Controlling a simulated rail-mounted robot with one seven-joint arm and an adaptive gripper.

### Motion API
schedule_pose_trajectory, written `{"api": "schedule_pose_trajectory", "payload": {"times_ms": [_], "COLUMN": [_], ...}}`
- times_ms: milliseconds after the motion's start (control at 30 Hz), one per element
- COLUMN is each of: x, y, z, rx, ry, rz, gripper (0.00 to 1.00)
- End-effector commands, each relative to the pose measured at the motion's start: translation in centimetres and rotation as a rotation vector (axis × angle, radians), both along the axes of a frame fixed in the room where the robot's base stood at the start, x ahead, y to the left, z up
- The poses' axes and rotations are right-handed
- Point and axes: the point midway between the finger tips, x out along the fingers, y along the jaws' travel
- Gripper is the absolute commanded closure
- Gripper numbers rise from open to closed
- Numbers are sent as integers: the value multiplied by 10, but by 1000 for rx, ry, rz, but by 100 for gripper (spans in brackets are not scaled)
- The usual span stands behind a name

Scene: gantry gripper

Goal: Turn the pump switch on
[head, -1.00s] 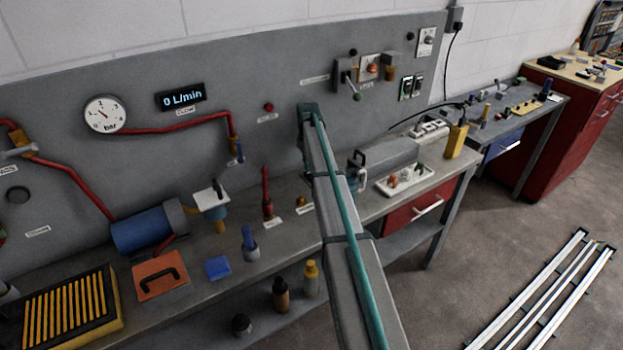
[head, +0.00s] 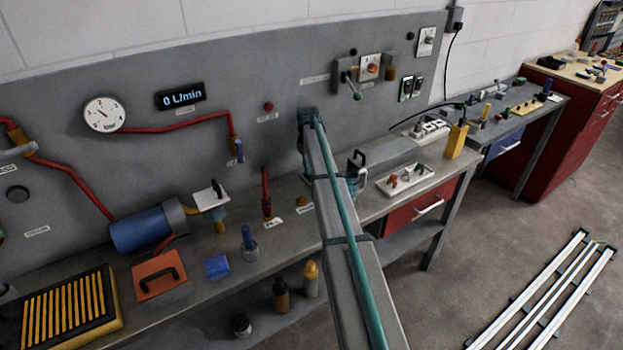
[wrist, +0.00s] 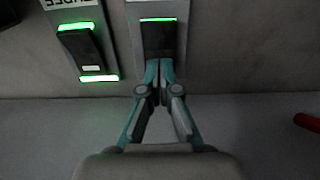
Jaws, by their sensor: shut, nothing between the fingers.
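In the wrist view my gripper (wrist: 160,68) is shut and empty. Its fingertips are in front of the lower part of a black rocker switch (wrist: 158,37) on a grey plate; I cannot tell whether they touch it. A green strip shows at that rocker's top, and its lower end is hidden by the fingers. To its left is a second black rocker switch (wrist: 82,48), with green strips above and below. The label above is cut off, so I cannot tell which is the pump switch. In the head view the fingertips cannot be made out.
The flow display (head: 180,96) reads 0 L/min, and a pressure gauge (head: 103,114) is left of it. A lever (head: 352,85) and another pair of switches (head: 411,87) are on the panel. A red thing (wrist: 307,123) shows right in the wrist view.

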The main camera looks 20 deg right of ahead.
Motion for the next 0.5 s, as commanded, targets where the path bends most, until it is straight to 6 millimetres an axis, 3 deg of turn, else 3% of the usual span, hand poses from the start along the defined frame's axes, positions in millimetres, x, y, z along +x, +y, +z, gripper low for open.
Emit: {"api": "schedule_pose_trajectory", "payload": {"times_ms": [267,500], "x": [0,0], "y": [0,0], "z": [-3,7], "rx": [0,0], "ry": [1,1], "rz": [0,0], "gripper": [100,100]}}
